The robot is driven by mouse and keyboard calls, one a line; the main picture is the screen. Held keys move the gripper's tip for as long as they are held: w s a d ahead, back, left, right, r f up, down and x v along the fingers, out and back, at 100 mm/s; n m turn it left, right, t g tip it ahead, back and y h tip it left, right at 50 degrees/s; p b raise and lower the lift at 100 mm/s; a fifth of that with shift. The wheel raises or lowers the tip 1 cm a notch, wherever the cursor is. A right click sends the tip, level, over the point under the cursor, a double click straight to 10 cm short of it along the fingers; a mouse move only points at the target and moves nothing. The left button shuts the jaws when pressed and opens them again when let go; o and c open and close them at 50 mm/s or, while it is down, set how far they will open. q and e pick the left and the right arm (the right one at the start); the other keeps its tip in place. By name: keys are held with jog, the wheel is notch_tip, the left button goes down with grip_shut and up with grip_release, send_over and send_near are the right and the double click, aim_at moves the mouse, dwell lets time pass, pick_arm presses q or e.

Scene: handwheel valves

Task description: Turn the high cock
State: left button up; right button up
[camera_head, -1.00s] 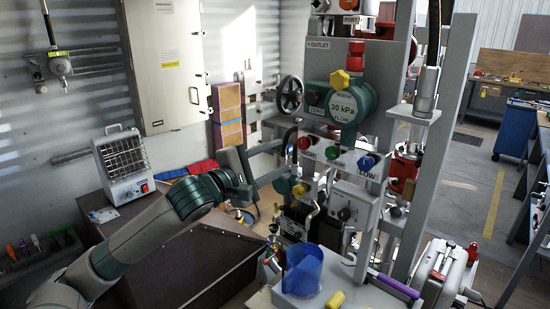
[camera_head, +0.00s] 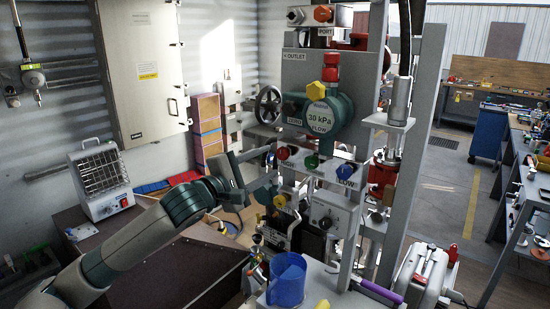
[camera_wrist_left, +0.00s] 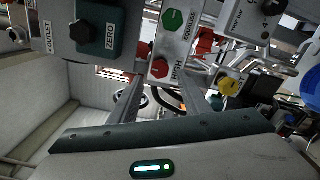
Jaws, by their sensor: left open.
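The high cock is a red knob (camera_head: 283,153) at the left end of a pale manifold block, left of a green knob (camera_head: 312,162) and a blue knob (camera_head: 345,171). It also shows in the left wrist view as a red knob (camera_wrist_left: 160,68) beside its "High" label. My left gripper (camera_head: 272,165) is open just left of the red knob in the head view. In the wrist view its two fingers point toward the block, with the red knob between or just beyond their tips. I cannot tell whether they touch it. My right gripper is not in view.
A black handwheel (camera_head: 269,104) and a teal 30 kPa gauge body (camera_head: 328,112) sit above the block. A yellow knob (camera_head: 279,201) is below, also in the wrist view (camera_wrist_left: 229,86). A blue cup (camera_head: 287,281) stands low in front. A heater (camera_head: 99,178) stands at left.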

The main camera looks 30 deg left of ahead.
aim_at(280, 155)
pick_arm(q)
jog(key=w, duration=0.4)
jog(key=shift+w+d+r+p, duration=0.1)
jog(key=shift+w+d+p, duration=0.05)
jog(key=shift+p, duration=0.15)
jog(key=shift+w, duration=0.15)
jog(key=shift+w, duration=0.1)
jog(key=shift+c, duration=0.3)
jog(key=c, duration=0.7)
